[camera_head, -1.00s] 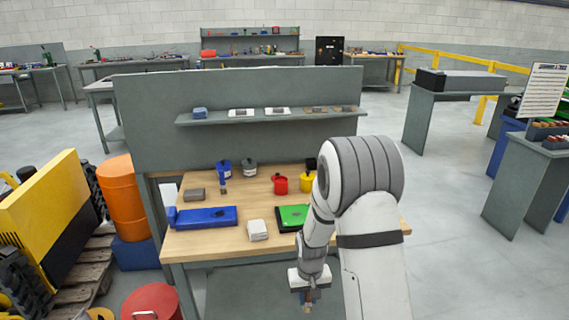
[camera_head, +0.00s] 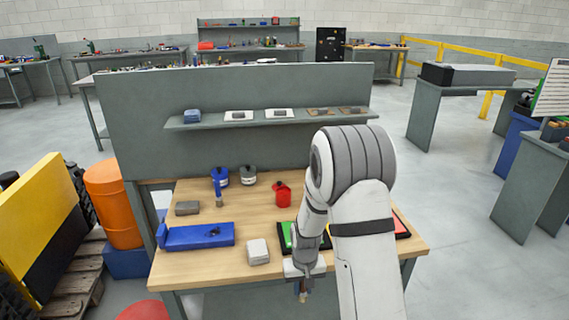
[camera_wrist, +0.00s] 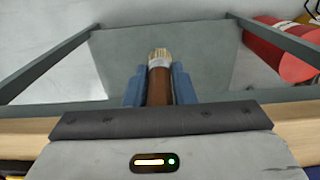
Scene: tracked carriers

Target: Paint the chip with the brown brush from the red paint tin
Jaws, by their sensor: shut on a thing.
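My gripper (camera_head: 303,285) is low in front of the bench's front edge, shut on the brown brush. In the wrist view the brush's brown handle (camera_wrist: 159,87) stands between the blue fingers, with its pale bristles pointing away from me. The bristles look clean and are over the floor, touching nothing. The red paint tin (camera_head: 282,195) stands on the bench, apart from the gripper and beyond it. A green panel (camera_head: 287,236) and an orange-red panel (camera_head: 401,225) lie partly hidden behind my arm. I cannot tell which thing is the chip.
A shelf (camera_head: 205,123) holds small pieces. A red drum (camera_wrist: 283,50) stands on the floor.

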